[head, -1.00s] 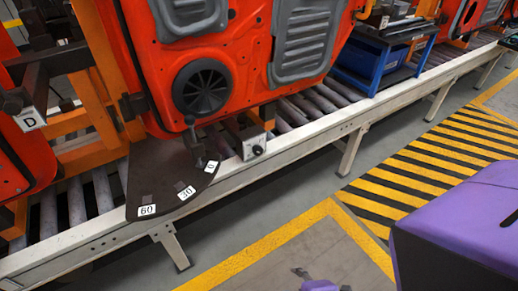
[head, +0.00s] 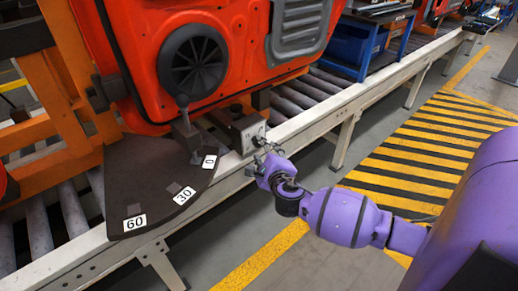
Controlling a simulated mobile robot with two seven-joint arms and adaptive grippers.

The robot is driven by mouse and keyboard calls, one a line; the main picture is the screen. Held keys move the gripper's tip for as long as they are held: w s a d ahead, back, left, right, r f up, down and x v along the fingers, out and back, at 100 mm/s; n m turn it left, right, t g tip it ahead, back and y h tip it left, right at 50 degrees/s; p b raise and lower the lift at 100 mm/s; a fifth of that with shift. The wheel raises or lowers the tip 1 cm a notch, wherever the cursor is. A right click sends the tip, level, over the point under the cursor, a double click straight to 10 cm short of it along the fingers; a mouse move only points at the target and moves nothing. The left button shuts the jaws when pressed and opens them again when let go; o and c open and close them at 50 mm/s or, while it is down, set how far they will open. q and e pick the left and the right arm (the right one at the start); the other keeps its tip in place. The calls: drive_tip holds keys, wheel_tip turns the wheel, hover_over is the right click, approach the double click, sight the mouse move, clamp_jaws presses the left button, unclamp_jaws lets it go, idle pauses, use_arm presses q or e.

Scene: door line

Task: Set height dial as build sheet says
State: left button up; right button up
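A small metal box (head: 236,122) sits on the conveyor's near rail, and a light dial face (head: 253,134) shows on its front. My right gripper (head: 265,152) is right at the front of this box and partly covers the dial's lower edge. I cannot tell whether it touches the dial or how its fingers stand. The dial's marks are too small to read. My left gripper is out of view. I see no readable build sheet.
A dark curved plate (head: 150,180) with labels 60, 30 and 0 and a lever (head: 186,120) stands left of the box. An orange-red door (head: 150,50) hangs above the conveyor rail (head: 300,138). A blue bin (head: 362,42) stands farther right. Striped floor (head: 420,165) lies in front.

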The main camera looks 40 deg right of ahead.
sight(258, 146)
drive_tip(key=b+x, duration=0.1)
drive_tip(key=x, duration=0.4)
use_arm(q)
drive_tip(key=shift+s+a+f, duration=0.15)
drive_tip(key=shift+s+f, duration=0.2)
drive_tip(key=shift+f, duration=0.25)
use_arm(e)
drive_tip(key=c, duration=1)
drive_tip(key=shift+f, duration=0.1)
use_arm(q)
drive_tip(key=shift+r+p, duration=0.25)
drive_tip(key=shift+p, duration=0.05)
use_arm(e)
drive_tip(key=shift+a, duration=0.15)
